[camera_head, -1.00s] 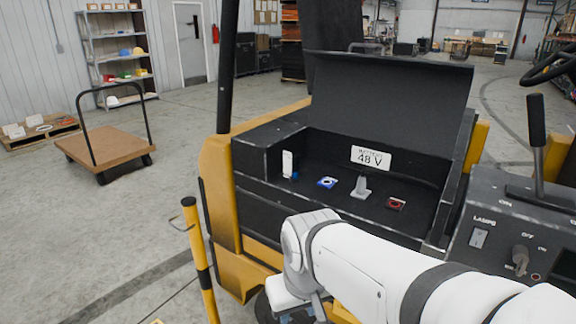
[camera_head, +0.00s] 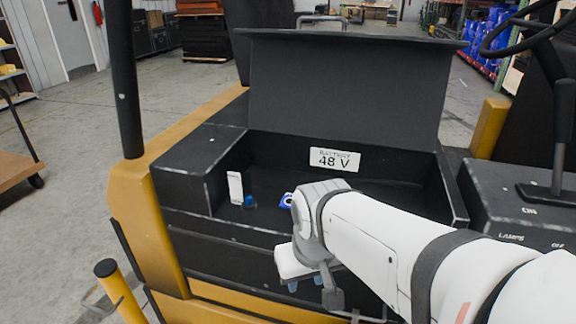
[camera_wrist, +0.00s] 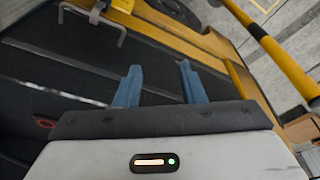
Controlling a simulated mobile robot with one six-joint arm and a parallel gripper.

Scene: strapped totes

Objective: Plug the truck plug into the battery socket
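My gripper (camera_head: 306,284) hangs low in front of the black battery compartment (camera_head: 205,235), outside its front wall. Its two blue fingers also show in the wrist view (camera_wrist: 160,72); they are apart with nothing between them. A small red-rimmed fitting (camera_wrist: 45,123) shows at the left of the wrist view. I cannot tell which piece is the battery socket, and I cannot make out the truck plug.
A white block (camera_head: 236,188) and a blue cap (camera_head: 250,202) stand at the compartment's left. The lid (camera_head: 345,85) is raised behind. A yellow post (camera_head: 120,290) stands front left.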

